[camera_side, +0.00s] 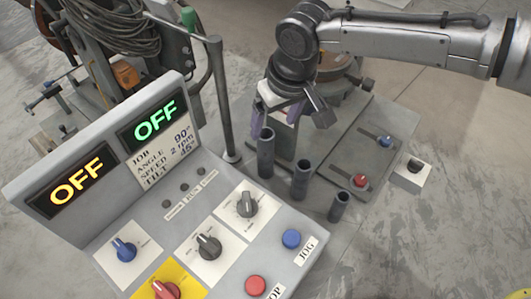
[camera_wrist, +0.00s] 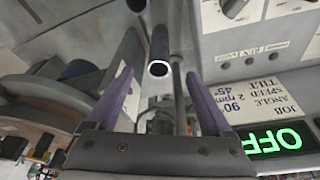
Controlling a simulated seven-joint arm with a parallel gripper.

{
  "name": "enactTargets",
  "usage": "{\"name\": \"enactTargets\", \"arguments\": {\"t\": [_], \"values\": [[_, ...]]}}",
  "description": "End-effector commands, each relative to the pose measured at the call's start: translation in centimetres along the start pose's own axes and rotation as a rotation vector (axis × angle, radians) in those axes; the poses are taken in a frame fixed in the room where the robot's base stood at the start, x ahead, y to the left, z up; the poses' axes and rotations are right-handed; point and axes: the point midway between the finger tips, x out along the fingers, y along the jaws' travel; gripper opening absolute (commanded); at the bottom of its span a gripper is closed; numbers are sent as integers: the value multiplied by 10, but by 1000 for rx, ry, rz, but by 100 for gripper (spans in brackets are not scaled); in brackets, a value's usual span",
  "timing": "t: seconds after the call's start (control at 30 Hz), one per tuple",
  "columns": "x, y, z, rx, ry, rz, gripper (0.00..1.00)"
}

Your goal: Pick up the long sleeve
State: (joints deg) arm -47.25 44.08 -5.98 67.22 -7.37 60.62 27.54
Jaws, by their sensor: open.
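Three dark grey tubular sleeves stand upright in a diagonal row in the side view. The long sleeve (camera_side: 266,155) is the tallest, at the row's left end. The medium sleeve (camera_side: 301,181) and the short sleeve (camera_side: 339,207) stand to its right, each lower. My gripper (camera_side: 272,121) is open, its purple-lined fingers close to the long sleeve's top. In the wrist view my gripper (camera_wrist: 160,74) has its fingers spread wide and nothing held. A dark sleeve (camera_wrist: 159,45), apparently the long one, shows between and beyond the fingertips with its bright rim facing me. Contact cannot be told.
A grey control console (camera_side: 205,225) with knobs and lit OFF displays fills the front left. A metal post (camera_side: 224,100) stands left of the sleeves. A plate with blue and red knobs (camera_side: 362,180) lies to the right. The floor at far right is clear.

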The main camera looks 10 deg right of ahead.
Motion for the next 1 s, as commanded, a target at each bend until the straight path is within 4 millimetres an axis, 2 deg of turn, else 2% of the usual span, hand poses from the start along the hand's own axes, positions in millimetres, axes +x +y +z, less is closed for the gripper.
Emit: {"name": "enactTargets", "arguments": {"t": [0.3, 0.43, 0.67, 0.9, 1.0], "values": [[57, 1, 1, 0, -5, 2, 84], [72, 1, 1, 0, -3, 1, 84], [87, 0, 1, 0, -3, 0, 84], [122, 0, 1, -1, -4, 0, 84], [130, 0, 1, -1, -2, -1, 84]]}}
